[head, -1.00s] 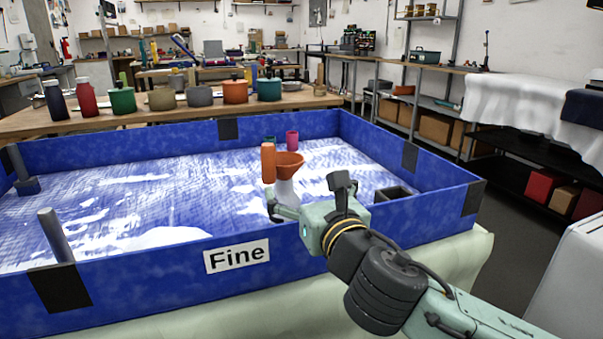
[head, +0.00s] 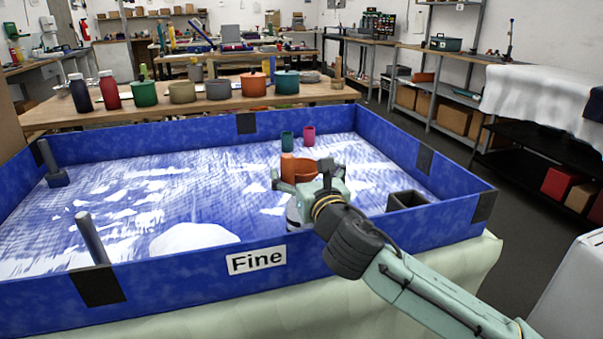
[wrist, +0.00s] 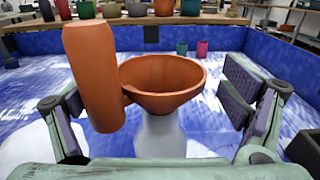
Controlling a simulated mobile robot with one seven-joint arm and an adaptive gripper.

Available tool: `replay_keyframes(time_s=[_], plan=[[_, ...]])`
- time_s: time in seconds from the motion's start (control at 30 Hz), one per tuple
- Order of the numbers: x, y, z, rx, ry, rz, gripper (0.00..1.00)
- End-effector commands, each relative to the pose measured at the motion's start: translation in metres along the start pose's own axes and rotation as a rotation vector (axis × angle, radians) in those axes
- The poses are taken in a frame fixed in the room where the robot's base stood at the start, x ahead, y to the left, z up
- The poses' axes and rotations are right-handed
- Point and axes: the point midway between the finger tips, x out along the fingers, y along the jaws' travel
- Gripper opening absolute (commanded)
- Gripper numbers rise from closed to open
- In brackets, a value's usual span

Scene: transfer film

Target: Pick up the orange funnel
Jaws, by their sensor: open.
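The orange funnel (wrist: 163,84) shows in the wrist view as a wide cone on top of a whitish bottle-like body (wrist: 160,135). An orange cylinder (wrist: 95,78) leans at its left rim; I cannot tell whether the two are joined. In the head view the funnel (head: 305,170) is partly hidden behind my gripper (head: 302,178). My gripper is open, and in the wrist view its fingers (wrist: 155,108) stand apart on either side, the left one close to or overlapping the cylinder, the right one clear of the funnel. Nothing is held.
The funnel stands inside a blue-walled tray (head: 180,270) labelled Fine. A teal cup (head: 287,139) and a magenta cup (head: 309,135) stand behind it. A dark open box (head: 407,200) is to the right. Grey posts (head: 92,238) stand at the left. Open floor lies left of the funnel.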

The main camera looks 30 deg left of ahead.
Motion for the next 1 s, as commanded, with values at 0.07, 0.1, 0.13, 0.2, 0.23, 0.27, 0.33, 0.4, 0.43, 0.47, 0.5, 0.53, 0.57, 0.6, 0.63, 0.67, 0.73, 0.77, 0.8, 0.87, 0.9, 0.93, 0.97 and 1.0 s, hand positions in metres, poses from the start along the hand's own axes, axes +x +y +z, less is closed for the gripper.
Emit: replay_keyframes(time_s=[0.07,0.1,0.13,0.2,0.23,0.27,0.33,0.4,0.43,0.47,0.5,0.53,0.57,0.6,0.63,0.67,0.73,0.77,0.8,0.87,0.9,0.93,0.97,1.0], plan=[[0.0029,0.0006,0.0,0.0,0.0,0.001,0.93],[0.0031,0.0005,-0.0003,0.0,0.0,0.001,0.93],[0.003,0.0004,-0.0003,-0.001,0.0,0.001,0.93],[0.0028,0.0003,-0.0004,0.0,-0.001,0.001,0.93],[0.0028,0.0003,-0.0003,0.0,-0.001,0.001,0.93],[0.0027,0.0003,-0.0003,0.0,-0.001,0.001,0.92],[0.0026,0.0002,-0.0002,0.0,-0.001,0.001,0.87],[0.0026,0.0002,-0.0002,0.0,-0.001,0.0,0.82],[0.0026,0.0002,-0.0002,0.0,-0.001,0.0,0.81],[0.0026,0.0001,-0.0002,0.0,-0.001,0.0,0.79],[0.0025,0.0,-0.0002,0.0,-0.001,0.0,0.76],[0.0025,0.0,-0.0002,0.0,-0.001,0.0,0.74],[0.0025,0.0,-0.0001,0.0,-0.001,0.0,0.72],[0.0025,-0.0001,-0.0001,0.0,-0.001,0.0,0.69],[0.0025,-0.0001,-0.0001,0.0,-0.001,0.0,0.67],[0.0025,-0.0001,-0.0001,0.0,-0.001,0.0,0.65],[0.0025,-0.0001,-0.0001,0.0,-0.001,0.0,0.6],[0.0025,-0.0002,-0.0001,0.0,-0.001,0.0,0.58],[0.0025,-0.0002,-0.0002,0.0,-0.001,0.0,0.56],[0.0025,-0.0002,-0.0002,0.0,-0.001,0.0,0.52],[0.0025,-0.0002,-0.0002,0.0,-0.001,0.0,0.49],[0.0025,-0.0002,-0.0002,0.0,-0.001,0.0,0.47],[0.0025,-0.0002,0.0002,0.0,-0.001,0.0,0.47],[0.0025,-0.0002,0.0002,0.0,-0.001,0.0,0.47]])
